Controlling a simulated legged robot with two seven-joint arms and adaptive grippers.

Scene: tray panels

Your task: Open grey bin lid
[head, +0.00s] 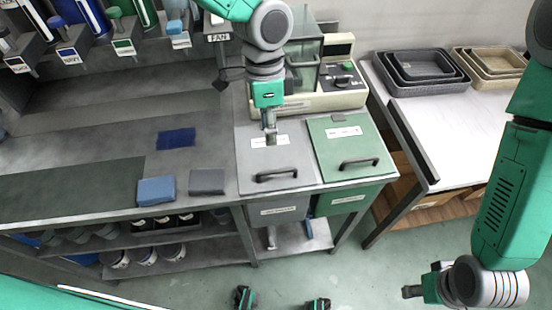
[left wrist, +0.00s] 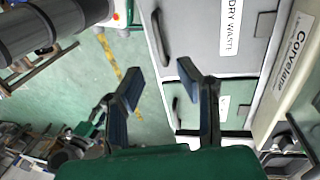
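The grey bin lid (head: 252,155) lies flat and closed on the grey bin, with a white label and a dark bar handle (head: 277,175) near its front edge. My left gripper (head: 270,138) is over the lid, by the label and behind the handle in the head view. In the left wrist view its two fingers (left wrist: 160,80) are apart with nothing between them. That view shows the grey lid (left wrist: 195,40) with its "DRY WASTE" label, and the handle (left wrist: 161,38) beyond the fingertips. My right gripper (head: 425,291) is low at the right, away from the bins; its fingers are unclear.
A green bin lid (head: 328,160) with its own handle adjoins the grey one on the right. A beige machine (head: 325,98) stands close behind the lids. Blue and grey folded cloths (head: 156,190) lie left of the bins. Grey trays (head: 420,68) sit on the right table.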

